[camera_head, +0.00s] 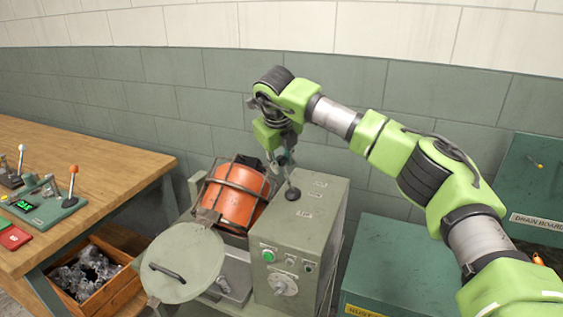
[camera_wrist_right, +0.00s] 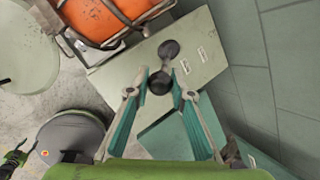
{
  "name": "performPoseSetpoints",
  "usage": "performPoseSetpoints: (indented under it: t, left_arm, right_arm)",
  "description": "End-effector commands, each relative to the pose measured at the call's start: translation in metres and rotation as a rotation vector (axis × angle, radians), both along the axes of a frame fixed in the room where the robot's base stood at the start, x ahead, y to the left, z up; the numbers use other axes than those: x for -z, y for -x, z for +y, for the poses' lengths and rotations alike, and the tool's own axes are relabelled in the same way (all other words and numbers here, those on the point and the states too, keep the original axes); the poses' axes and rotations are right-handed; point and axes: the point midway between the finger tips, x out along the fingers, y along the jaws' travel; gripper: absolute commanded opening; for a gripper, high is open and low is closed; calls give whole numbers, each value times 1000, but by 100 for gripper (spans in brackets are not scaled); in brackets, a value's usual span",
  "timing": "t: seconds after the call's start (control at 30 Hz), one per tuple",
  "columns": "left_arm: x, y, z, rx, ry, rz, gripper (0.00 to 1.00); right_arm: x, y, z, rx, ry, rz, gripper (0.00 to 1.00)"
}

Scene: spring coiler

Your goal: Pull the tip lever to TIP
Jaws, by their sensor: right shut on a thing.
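The tip lever (camera_head: 291,178) stands on top of the grey-green machine cabinet (camera_head: 320,205), rising from a dark round boot, its upper end hidden by the gripper in the head view. My right gripper (camera_head: 284,159) reaches down from above and is shut on the lever's black knob (camera_wrist_right: 160,83). In the right wrist view the knob sits between the two fingers (camera_wrist_right: 161,78), and the boot (camera_wrist_right: 169,49) shows just beyond. Small white labels (camera_wrist_right: 186,67) lie beside the lever, too small to read. My left gripper does not show.
An orange drum (camera_head: 233,196) in a dark cage stands left of the cabinet, with a round grey lid (camera_head: 183,264) in front. A wooden bench (camera_head: 95,175) is at left, a crate of metal parts (camera_head: 118,288) below. A green bin (camera_head: 400,260) stands at right. A tiled wall is behind.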

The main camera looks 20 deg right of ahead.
Motion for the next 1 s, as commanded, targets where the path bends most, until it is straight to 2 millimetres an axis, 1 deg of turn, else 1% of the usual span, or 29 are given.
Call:
performPoseSetpoints:
  t: [0.03, 0.2, 0.23, 0.3, 0.6, 0.7, 0.77, 0.87, 1.0]
  left_arm:
    - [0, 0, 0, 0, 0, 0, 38]
    - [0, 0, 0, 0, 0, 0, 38]
    - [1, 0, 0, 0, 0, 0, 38]
    - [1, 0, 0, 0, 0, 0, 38]
    - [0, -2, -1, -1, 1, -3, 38]
    - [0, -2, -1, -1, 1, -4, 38]
    - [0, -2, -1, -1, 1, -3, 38]
    - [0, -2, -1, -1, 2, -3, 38]
    - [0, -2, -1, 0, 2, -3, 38]
  right_arm:
    - [5, 1, 3, -5, -3, 9, 0]
    - [6, 1, 3, -6, -4, 10, 0]
    - [6, 2, 3, -7, -3, 10, 24]
    - [6, 2, 3, -7, -2, 10, 39]
    - [3, 1, 1, -3, -2, 5, 39]
    - [-2, 2, 2, -3, -1, 3, 39]
    - [-8, 4, 4, -5, -1, 2, 39]
    - [-23, 11, 8, -5, 0, 1, 39]
    - [-50, 23, 15, -5, -1, 1, 39]
